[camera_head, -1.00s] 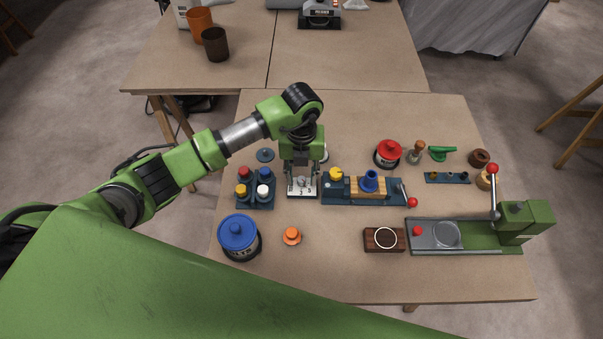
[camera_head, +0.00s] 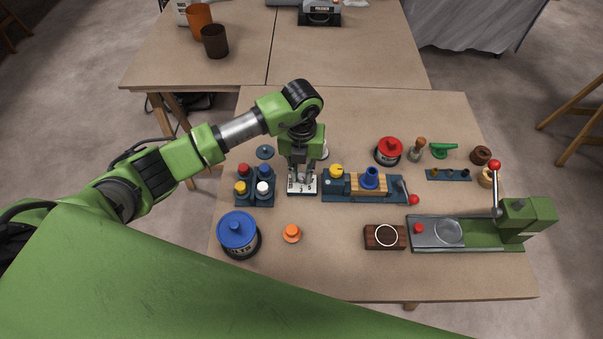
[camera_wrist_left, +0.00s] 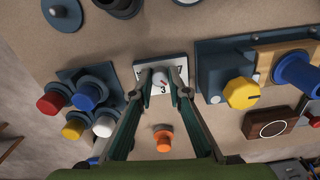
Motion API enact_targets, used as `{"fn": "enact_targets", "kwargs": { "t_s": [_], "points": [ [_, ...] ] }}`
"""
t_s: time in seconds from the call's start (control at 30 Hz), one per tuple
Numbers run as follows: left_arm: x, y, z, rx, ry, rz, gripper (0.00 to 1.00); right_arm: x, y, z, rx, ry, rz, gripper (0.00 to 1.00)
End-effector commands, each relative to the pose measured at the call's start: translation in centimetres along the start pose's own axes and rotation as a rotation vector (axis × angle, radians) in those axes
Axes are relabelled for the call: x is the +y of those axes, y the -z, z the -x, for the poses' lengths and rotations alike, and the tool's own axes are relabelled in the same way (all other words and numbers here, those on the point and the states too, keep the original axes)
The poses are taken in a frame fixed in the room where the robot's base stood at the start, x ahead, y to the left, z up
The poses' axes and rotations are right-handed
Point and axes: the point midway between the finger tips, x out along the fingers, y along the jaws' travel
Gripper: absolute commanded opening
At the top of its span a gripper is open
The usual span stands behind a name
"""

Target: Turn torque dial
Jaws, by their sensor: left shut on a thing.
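The torque dial's white plate (camera_head: 297,191), with black numbers, lies flat on the table between the bottle rack and the blue fixture. It also shows in the left wrist view (camera_wrist_left: 148,69). My left gripper (camera_head: 301,175) points down over the plate. Its fingers (camera_wrist_left: 164,84) are shut on the small grey dial knob (camera_wrist_left: 160,78), one on each side of it. The knob is partly hidden by the fingers. A "3" is readable on the plate below the knob. My right gripper is not in view.
A rack of colored caps (camera_head: 255,189) stands close left of the plate. A blue fixture with a yellow knob (camera_head: 336,171) stands close right. An orange knob (camera_head: 292,233) and a blue-lidded tin (camera_head: 238,233) stand nearer. A green press (camera_head: 512,218) stands right.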

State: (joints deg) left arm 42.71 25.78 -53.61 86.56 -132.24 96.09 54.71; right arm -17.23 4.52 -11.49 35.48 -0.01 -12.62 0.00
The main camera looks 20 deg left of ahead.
Motion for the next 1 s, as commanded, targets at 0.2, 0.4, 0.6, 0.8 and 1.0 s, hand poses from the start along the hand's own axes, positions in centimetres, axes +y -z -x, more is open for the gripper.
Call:
{"fn": "enact_targets", "kwargs": {
  "t_s": [0.2, 0.4, 0.6, 0.8, 1.0],
  "points": [
    [0.1, -0.2, -0.3, -0.006, -0.001, -0.165, 0.00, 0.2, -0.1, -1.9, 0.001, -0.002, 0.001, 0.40],
    [0.1, -0.2, -0.3, -0.006, -0.001, -0.338, 0.00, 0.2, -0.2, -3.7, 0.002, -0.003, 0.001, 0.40],
    [0.0, -0.2, -0.2, -0.006, -0.002, -0.493, 0.00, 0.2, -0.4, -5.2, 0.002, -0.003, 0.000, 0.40],
    [0.0, -0.2, -0.1, -0.005, -0.001, -0.606, 0.00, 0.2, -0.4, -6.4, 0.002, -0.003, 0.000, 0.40],
    [0.0, -0.2, 0.0, -0.006, 0.000, -0.673, 0.00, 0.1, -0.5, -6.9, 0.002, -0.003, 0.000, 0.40]
  ]
}}
